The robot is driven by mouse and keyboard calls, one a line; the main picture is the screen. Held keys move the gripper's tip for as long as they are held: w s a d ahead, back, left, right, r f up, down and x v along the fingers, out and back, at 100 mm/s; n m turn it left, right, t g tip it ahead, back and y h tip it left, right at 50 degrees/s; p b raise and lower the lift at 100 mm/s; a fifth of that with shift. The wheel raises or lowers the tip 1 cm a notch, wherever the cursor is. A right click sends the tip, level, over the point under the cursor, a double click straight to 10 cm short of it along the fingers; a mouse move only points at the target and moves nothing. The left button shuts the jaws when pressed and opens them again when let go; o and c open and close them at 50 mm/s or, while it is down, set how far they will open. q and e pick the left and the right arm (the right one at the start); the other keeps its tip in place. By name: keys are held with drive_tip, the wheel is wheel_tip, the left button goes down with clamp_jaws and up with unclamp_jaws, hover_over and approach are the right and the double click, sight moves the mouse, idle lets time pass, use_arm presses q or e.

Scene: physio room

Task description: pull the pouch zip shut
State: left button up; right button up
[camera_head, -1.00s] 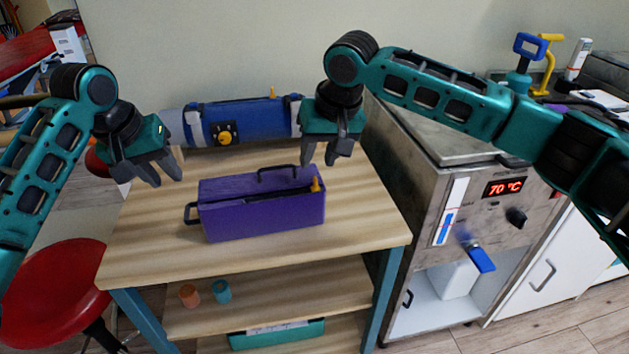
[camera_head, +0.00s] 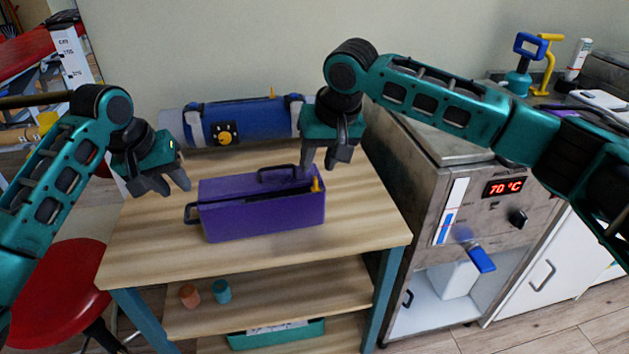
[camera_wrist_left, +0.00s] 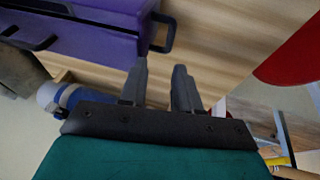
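The purple pouch (camera_head: 262,215) stands on the wooden table, with a dark slot along its top and a black handle on its top and another at its left end. An orange-yellow zip tab (camera_head: 316,185) shows at the slot's right end. My left gripper (camera_head: 166,190) is open and empty, up and left of the pouch's left handle (camera_head: 191,213). In the left wrist view my fingers (camera_wrist_left: 160,85) are apart, near that handle (camera_wrist_left: 163,33). My right gripper (camera_head: 327,163) is above and close to the zip tab, its fingers apart with nothing seen between them.
A blue roll-shaped bag (camera_head: 245,121) lies at the table's back. A steel heater unit (camera_head: 440,195) stands right of the table. A red stool (camera_head: 65,290) is at the left. Small cups (camera_head: 221,291) sit on the lower shelf. The table's front (camera_head: 260,255) is clear.

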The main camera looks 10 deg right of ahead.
sight(318, 181)
drive_tip(key=shift+f, duration=2.05)
drive_tip(key=shift+c, duration=0.4)
clamp_jaws()
use_arm(q)
drive_tip(key=shift+f, duration=3.75)
drive_tip(key=shift+a, duration=0.1)
clamp_jaws()
use_arm(e)
drive_tip(key=shift+d, duration=0.1)
